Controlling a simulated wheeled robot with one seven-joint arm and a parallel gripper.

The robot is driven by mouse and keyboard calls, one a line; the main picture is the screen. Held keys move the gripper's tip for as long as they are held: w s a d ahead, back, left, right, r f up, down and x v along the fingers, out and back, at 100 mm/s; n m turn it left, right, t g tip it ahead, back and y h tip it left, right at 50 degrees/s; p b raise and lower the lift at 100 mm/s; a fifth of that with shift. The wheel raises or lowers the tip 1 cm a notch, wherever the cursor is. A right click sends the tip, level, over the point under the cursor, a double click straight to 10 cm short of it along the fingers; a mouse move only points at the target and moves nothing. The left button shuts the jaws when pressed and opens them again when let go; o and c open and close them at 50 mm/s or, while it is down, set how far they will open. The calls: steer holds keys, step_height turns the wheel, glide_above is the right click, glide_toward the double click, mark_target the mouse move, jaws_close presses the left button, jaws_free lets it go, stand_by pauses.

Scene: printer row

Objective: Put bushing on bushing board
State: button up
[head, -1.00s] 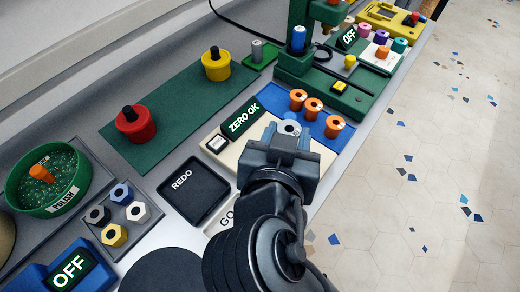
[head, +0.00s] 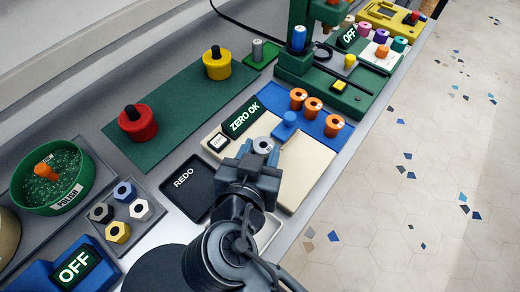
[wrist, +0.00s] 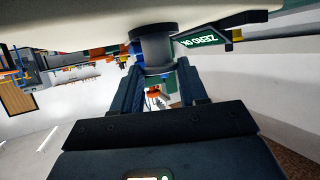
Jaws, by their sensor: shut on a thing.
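A grey bushing (head: 263,145) with a dark centre hole is between the fingertips of my gripper (head: 259,160). It also shows in the wrist view as a grey flanged cylinder (wrist: 155,50), with the fingers (wrist: 157,82) shut on it. It is over the cream gauge base, close to its surface; I cannot tell if it touches. Beyond it is a blue board (head: 316,121) bearing three orange bushings (head: 313,106).
The cream base (head: 296,180) carries a sign (head: 242,118) reading ZERO OK. A black REDO tray (head: 195,187) lies to the left. A green press (head: 318,80) stands behind. Red (head: 137,125) and yellow (head: 216,66) pots sit on a green mat.

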steer(key=shift+f, duration=0.25)
steer(key=o, duration=1.1)
steer(key=shift+r, duration=0.1)
